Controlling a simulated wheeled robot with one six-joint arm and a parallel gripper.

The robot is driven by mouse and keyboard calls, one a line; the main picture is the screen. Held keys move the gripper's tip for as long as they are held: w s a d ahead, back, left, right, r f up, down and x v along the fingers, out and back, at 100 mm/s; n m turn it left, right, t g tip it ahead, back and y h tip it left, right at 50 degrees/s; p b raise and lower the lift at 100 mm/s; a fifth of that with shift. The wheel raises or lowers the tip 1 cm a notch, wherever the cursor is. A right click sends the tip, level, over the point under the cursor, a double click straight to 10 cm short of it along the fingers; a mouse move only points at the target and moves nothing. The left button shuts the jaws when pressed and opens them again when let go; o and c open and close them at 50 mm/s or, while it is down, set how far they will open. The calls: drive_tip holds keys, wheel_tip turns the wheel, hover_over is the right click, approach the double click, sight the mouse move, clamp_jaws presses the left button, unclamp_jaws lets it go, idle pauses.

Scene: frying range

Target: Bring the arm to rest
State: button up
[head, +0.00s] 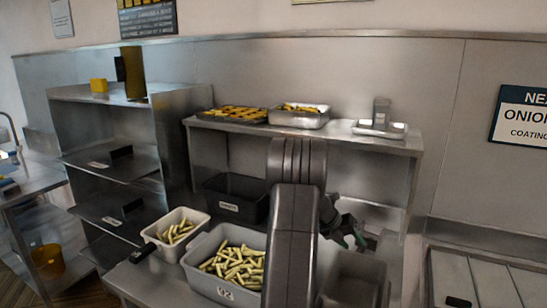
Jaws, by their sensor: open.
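My arm reaches up through the middle of the head view and folds over in front of the shelf unit. My gripper (352,240) shows small to the right of the arm, low in front of the unit and above a grey bin (355,279). Its jaws are open, and I see nothing held between them. The arm hides part of the gripper and the bench behind it.
A grey tub of pale fries (196,259) and a smaller white tub of fries (155,240) stand left of my arm. A black bin (212,205) is behind them. Trays of food (298,121) sit on the upper shelf (375,143). A rack (82,152) stands left.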

sight(359, 247)
drive_tip(key=x, duration=0.5)
drive_tip(key=shift+w+d+f, duration=0.1)
drive_tip(key=shift+d+f, duration=0.1)
drive_tip(key=shift+f, duration=0.1)
drive_tip(key=shift+r, duration=0.3)
drive_tip(key=shift+r, duration=0.1)
